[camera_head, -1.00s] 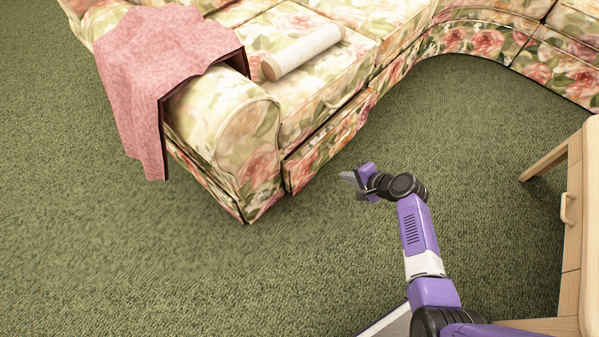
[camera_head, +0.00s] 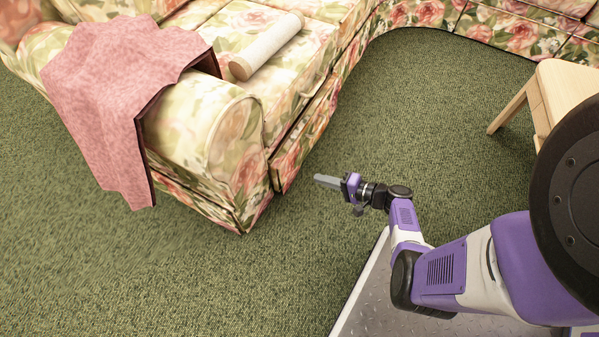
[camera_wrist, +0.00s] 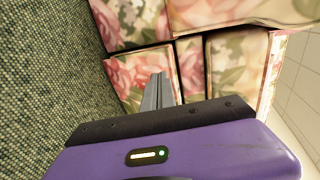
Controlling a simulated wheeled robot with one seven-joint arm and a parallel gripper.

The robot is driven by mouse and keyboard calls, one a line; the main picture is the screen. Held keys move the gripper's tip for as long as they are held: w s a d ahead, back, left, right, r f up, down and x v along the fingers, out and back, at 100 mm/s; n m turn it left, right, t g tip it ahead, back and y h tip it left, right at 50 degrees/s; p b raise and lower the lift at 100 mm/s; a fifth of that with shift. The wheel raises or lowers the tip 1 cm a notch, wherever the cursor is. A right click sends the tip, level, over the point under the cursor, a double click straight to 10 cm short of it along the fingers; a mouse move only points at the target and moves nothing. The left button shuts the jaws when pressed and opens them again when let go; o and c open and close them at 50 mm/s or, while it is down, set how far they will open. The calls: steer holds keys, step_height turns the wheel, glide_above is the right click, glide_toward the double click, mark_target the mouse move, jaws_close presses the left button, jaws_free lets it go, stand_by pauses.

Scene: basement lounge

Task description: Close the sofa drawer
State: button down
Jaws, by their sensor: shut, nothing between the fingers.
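The sofa drawer (camera_head: 306,132) is the long floral front low under the seat of the flowered sofa (camera_head: 205,125). A dark gap runs along its top, and it stands out a little from the seat. My gripper (camera_head: 318,180) is shut and empty. In the head view its grey fingers point left, low in front of the drawer's near end, with carpet showing between. In the wrist view the shut fingers (camera_wrist: 157,92) overlap a floral panel, probably the drawer front (camera_wrist: 130,72). Whether they touch it cannot be told.
A pink blanket (camera_head: 120,95) hangs over the sofa arm, and a pale roll (camera_head: 267,47) lies on the seat. A light wooden table (camera_head: 565,90) stands at the right. Green carpet (camera_head: 400,120) is clear between the sofa and the table.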

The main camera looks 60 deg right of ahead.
mark_target(280, 166)
steer(key=b+x, duration=0.1)
steer(key=x, duration=0.3)
steer(key=b+x, duration=0.1)
steer(key=x, duration=0.3)
steer(key=b+x, duration=0.2)
steer(key=x, duration=0.2)
steer(key=shift+w+r, duration=0.25)
steer(key=shift+w, duration=0.05)
steer(key=shift+w+a, duration=0.1)
steer(key=shift+w, duration=0.25)
steer(key=shift+w+r, duration=0.1)
